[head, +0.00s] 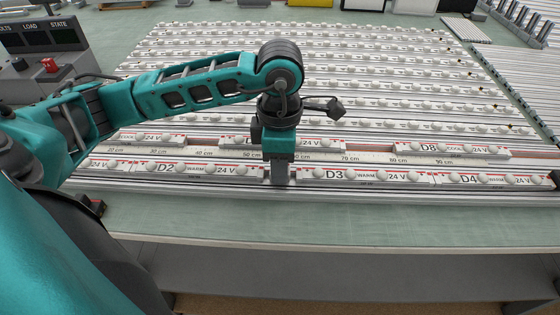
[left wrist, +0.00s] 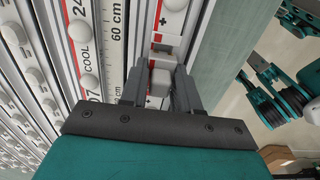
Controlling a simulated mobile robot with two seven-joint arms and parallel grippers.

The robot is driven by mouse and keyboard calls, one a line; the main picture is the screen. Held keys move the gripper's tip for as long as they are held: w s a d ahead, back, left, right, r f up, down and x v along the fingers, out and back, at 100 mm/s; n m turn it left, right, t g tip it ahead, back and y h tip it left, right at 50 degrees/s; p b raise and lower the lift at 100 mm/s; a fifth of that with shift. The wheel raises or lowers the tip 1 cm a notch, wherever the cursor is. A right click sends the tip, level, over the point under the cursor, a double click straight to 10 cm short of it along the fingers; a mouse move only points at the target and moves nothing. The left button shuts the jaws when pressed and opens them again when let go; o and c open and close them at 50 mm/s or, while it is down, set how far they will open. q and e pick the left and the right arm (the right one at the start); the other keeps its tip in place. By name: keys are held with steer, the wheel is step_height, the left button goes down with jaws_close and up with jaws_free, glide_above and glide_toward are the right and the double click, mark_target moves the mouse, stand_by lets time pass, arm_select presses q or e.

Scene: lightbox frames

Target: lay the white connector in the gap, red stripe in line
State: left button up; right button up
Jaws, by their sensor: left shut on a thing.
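My left gripper (head: 280,178) points down at the front row, between the strip marked D2 (head: 180,168) and the strip marked D3 (head: 350,175). In the left wrist view its two fingers (left wrist: 160,88) are shut on a small white block, the white connector (left wrist: 160,80). The gripper hides the gap and the connector in the head view. My right gripper is not in view.
A ruler (head: 375,157) runs behind the front row, with the D8 strip (head: 450,149) behind it. Many rows of lamp strips fill the bench beyond. A red button (head: 49,64) stands at the left.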

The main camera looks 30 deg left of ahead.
arm_select(q)
steer(key=o, duration=1)
steer(key=shift+r+p, duration=0.5)
steer(key=shift+p, duration=0.05)
steer(key=shift+r+p, duration=0.55)
step_height(320, 180, up, 11)
steer(key=shift+r, duration=0.1)
steer(key=shift+s, duration=0.1)
